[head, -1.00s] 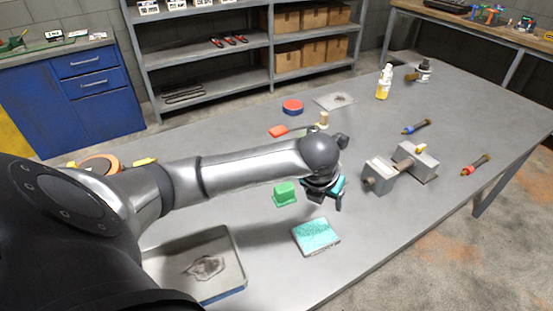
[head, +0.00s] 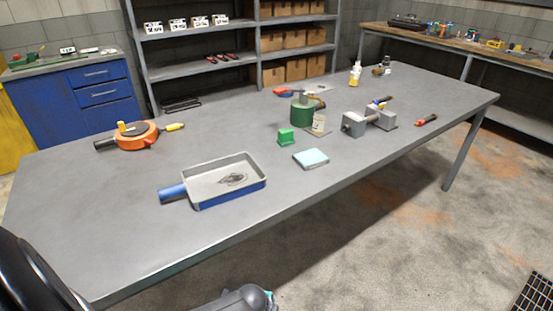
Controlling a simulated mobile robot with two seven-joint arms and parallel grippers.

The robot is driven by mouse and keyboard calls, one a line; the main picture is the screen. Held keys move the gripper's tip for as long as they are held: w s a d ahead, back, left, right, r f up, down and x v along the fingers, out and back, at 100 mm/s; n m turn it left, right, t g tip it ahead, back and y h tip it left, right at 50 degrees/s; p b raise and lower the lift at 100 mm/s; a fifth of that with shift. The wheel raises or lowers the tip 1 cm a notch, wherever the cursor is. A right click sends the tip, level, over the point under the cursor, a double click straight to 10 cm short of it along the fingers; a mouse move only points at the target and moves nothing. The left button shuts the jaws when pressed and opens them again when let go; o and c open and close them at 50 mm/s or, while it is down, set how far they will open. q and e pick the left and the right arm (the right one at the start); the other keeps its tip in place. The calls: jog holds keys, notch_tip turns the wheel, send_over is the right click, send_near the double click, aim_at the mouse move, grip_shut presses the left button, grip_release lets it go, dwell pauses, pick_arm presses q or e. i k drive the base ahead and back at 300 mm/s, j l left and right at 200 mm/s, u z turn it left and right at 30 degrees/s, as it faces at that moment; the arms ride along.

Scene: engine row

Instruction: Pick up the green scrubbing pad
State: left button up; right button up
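A flat pale teal pad (head: 311,158) lies on the grey table (head: 100,215) near its front edge. A small bright green block (head: 286,137) stands just behind and left of it. I cannot tell for sure which of these is the scrubbing pad. Neither gripper shows. A dark part of my own arm is at the lower left, and a grey part of mine is at the bottom edge, well in front of the table. Whether anything is held cannot be seen.
A grey tray (head: 193,191) with a dark stain and blue handle lies left of the pad. A green cylinder (head: 300,112) and clear jar (head: 318,124) stand behind it. A grey metal fixture (head: 354,124) is right. An orange round tool (head: 136,137) is far left. The front left table is clear.

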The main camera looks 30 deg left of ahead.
aim_at(286, 136)
jog(key=i+l+u, duration=0.1)
jog(key=u, duration=0.3)
jog(key=l+u, duration=0.3)
jog(key=u, duration=0.15)
jog(key=l+u, duration=0.25)
jog(key=u, duration=0.15)
